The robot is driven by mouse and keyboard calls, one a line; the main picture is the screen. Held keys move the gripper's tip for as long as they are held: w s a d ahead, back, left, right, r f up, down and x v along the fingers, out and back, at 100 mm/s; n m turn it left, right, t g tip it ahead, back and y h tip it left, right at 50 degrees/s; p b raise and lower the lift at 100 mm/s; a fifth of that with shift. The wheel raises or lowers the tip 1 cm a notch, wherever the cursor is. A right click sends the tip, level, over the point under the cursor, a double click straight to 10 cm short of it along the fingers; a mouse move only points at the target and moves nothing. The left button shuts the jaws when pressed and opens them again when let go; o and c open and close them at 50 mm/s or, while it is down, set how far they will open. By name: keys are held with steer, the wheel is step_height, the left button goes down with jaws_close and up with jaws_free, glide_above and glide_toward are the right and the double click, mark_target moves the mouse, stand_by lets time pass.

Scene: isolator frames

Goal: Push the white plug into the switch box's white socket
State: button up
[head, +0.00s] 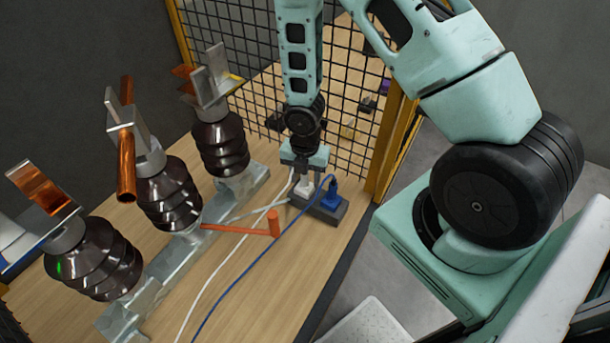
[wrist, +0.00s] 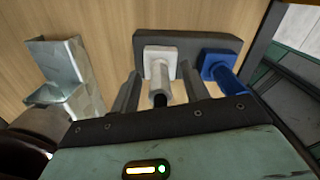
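The dark grey switch box (head: 328,208) lies on the wooden table below my gripper (head: 303,167), and its face fills the top of the wrist view (wrist: 195,44). The white plug (head: 304,187) is at the box's left end. In the wrist view the white plug (wrist: 159,72) stands against the box, its square white end hiding the white socket; I cannot tell how deep it sits. My gripper (wrist: 158,88) is open, with one finger on each side of the plug and a gap visible on both sides.
A blue plug (wrist: 222,72) sits right of the white one, close to the right finger. White and blue cables (head: 237,275) cross the table. A black mesh fence (head: 345,100) is behind.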

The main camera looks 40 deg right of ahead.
steer(key=shift+r, duration=0.1)
step_height(320, 180, up, 17)
steer(key=p, duration=0.3)
steer(key=shift+r, duration=0.15)
stand_by(0.7)
